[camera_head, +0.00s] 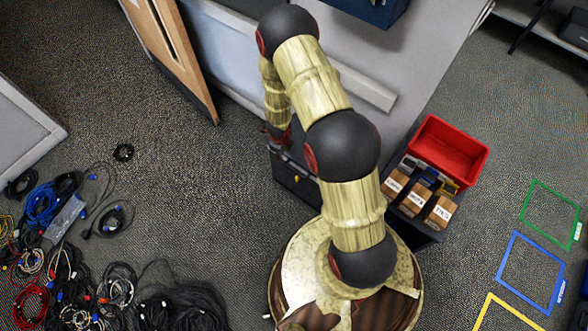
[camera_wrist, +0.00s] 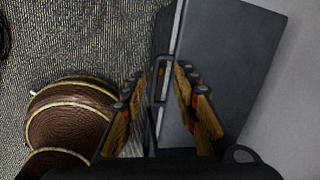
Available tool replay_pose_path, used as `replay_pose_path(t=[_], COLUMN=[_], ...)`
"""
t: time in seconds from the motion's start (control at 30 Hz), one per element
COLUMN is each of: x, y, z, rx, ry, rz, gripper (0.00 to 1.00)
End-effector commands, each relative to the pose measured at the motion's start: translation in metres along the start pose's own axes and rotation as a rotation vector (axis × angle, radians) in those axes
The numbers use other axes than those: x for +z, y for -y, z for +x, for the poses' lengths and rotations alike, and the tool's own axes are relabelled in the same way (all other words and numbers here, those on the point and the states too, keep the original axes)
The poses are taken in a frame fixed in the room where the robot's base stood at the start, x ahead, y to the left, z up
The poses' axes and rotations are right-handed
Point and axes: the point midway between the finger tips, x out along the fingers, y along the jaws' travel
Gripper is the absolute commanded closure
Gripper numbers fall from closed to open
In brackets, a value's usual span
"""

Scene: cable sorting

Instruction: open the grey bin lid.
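The grey bin is a dark box in the head view (camera_head: 294,187), standing against the light grey partition, partly hidden by my arm. In the wrist view its dark grey lid (camera_wrist: 238,62) fills the upper right, with a pale strip along its left edge. A thin dark loop handle (camera_wrist: 153,92) sits at that edge. My gripper (camera_wrist: 158,82) is open, with one finger on each side of the handle. I cannot tell whether either finger touches it. In the head view my gripper (camera_head: 278,138) is small and mostly hidden, at the bin's upper edge. The lid looks shut.
A red crate (camera_head: 445,151) and several small labelled boxes (camera_head: 415,202) stand right of my arm. Tangled cables (camera_head: 75,245) cover the floor at left. Green, blue and yellow floor frames (camera_head: 531,270) lie at right. A wooden door (camera_head: 178,50) stands behind. Carpet between is clear.

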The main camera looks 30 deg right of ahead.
Motion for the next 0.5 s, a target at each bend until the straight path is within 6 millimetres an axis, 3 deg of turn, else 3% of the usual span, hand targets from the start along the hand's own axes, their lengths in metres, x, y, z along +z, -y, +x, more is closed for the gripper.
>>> replay_pose_path(t=[0.03,0.1,0.2,0.5], x=[-0.015,-0.030,-0.044,-0.054], y=[-0.005,-0.010,-0.014,-0.016], z=[0.017,0.033,0.046,0.084], rx=[0.000,-0.005,-0.011,-0.014], ry=[-0.034,-0.068,-0.098,-0.111], rz=[0.052,0.110,0.162,0.182], gripper=[0.70,0.70,0.70,0.70])
